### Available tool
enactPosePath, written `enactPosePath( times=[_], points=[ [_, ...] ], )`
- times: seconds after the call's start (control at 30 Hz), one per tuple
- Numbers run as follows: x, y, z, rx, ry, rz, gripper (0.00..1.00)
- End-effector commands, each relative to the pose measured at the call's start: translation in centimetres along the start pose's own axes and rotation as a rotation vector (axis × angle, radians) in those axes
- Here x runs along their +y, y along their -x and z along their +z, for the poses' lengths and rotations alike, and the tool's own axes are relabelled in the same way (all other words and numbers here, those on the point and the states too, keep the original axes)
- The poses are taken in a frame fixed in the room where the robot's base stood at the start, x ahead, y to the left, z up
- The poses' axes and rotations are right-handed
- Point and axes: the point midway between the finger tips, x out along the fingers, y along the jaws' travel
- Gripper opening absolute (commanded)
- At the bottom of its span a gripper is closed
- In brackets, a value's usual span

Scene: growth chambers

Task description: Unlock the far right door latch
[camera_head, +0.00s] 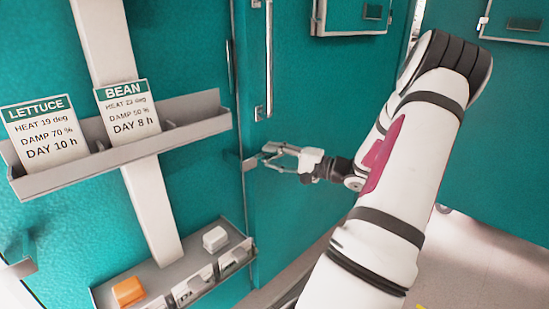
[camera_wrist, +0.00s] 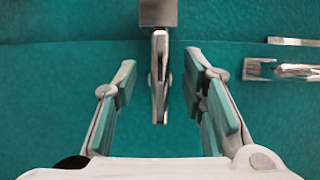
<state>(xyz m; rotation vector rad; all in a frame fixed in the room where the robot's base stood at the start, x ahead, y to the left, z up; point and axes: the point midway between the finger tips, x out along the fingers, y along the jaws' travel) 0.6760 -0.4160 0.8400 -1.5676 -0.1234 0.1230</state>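A metal latch (camera_wrist: 160,80), a slim lever under a grey block (camera_wrist: 157,12), stands out from the teal door front in the wrist view. My gripper (camera_wrist: 160,88) is open, with one finger on each side of the lever. Small gaps show between the lever and both fingers, so neither looks in contact. In the head view my gripper (camera_head: 273,156) is at the door seam beside the latch (camera_head: 249,163), which is small there and partly hidden by the fingers.
A vertical door handle (camera_head: 268,60) rises above my gripper. Left of the seam are a grey rack (camera_head: 60,180) with LETTUCE (camera_head: 38,130) and BEAN (camera_head: 128,108) cards, and a lower shelf (camera_head: 150,275) with an orange block (camera_head: 128,291) and a white block (camera_head: 215,238). Floor shows at right.

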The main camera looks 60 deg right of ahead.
Motion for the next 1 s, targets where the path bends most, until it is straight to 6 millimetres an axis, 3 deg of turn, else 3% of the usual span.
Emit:
enactPosePath(
  times=[0.07,0.2,0.23,0.67,1.0],
  points=[
    [0.00,0.01,0.00,0.000,0.000,0.000,0.33],
    [0.01,0.02,0.00,0.000,0.000,0.000,0.02],
    [0.02,0.03,0.00,0.000,0.000,0.000,0.00],
    [0.07,0.04,-0.01,0.001,-0.041,-0.015,0.00],
    [0.06,0.06,0.06,0.000,-0.255,-0.103,0.00]
  ],
)
